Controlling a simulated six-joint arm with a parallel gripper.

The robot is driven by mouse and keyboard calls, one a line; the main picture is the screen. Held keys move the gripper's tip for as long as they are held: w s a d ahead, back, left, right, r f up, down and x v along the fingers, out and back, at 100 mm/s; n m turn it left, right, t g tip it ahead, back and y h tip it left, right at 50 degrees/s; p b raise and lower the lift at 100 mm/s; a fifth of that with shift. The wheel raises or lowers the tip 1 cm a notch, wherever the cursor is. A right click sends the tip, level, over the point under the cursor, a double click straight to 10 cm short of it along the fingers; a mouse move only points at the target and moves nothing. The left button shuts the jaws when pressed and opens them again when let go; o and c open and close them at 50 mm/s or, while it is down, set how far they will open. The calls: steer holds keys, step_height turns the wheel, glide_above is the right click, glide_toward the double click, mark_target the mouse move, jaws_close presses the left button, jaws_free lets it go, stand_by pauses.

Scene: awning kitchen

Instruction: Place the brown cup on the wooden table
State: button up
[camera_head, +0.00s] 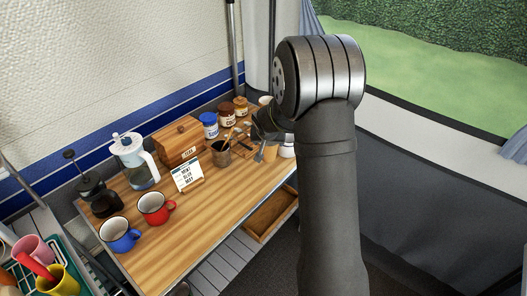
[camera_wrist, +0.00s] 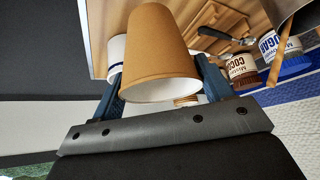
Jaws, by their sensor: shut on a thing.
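The brown cup (camera_wrist: 160,45) is a plain tapered paper cup, large in the wrist view, with its white open rim toward the camera and its narrow base pointing away. My gripper (camera_wrist: 160,68) is shut on it, with one dark blue finger on each side. In the head view the gripper (camera_head: 264,127) is at the far right end of the wooden table (camera_head: 215,210), partly hidden by my arm. A tan patch of the cup (camera_head: 270,153) shows below it. I cannot tell whether the cup's base touches the table.
A white mug (camera_wrist: 116,50) is close beside the cup. Labelled jars (camera_head: 209,124), a utensil pot (camera_head: 221,153), a wooden box (camera_head: 179,142) and a sign (camera_head: 187,177) stand nearby. Red (camera_head: 154,208) and blue (camera_head: 119,235) mugs are at the left. The table's front middle is clear.

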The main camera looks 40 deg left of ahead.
steer(key=shift+s+a+f, duration=0.15)
steer(key=shift+a+f, duration=0.25)
steer(key=shift+a, duration=0.2)
steer(key=shift+f, duration=2)
steer(key=o, duration=1)
steer(key=shift+f, duration=0.1)
steer(key=shift+r, duration=0.3)
steer(key=v, duration=1.1)
steer(key=shift+s+d+r, duration=0.2)
steer(key=shift+r, duration=0.1)
